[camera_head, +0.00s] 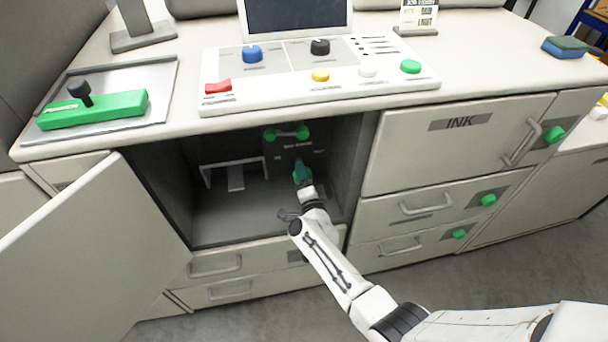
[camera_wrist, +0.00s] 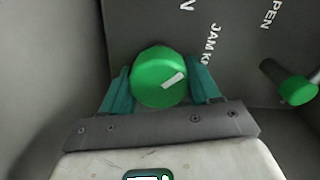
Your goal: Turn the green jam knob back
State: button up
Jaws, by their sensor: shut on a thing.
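The green jam knob (camera_wrist: 160,77) sits on a dark panel (camera_wrist: 225,20) inside the open cabinet bay. It is round, with a pale pointer mark slanting toward the upper right in the wrist view. My gripper (camera_wrist: 162,85) has its teal fingers on either side of the knob and is shut on it. In the head view my gripper (camera_head: 302,173) reaches into the bay and hides most of the knob. White lettering beside the knob partly reads "JAM K" in the wrist view.
A green-ended handle (camera_wrist: 297,90) stands right of the knob in the wrist view; green ends (camera_head: 286,133) show above my gripper in the head view. The cabinet door (camera_head: 90,255) hangs open at left. A white bracket (camera_head: 235,175) stands in the bay. The counter (camera_head: 480,70) overhangs it.

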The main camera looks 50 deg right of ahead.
jog(key=shift+n+p, duration=0.3)
jog(key=shift+n, duration=0.9)
jog(key=o, duration=1)
jog(key=p+v, duration=0.3)
jog(key=v, duration=0.8)
jog(key=shift+w, duration=0.1)
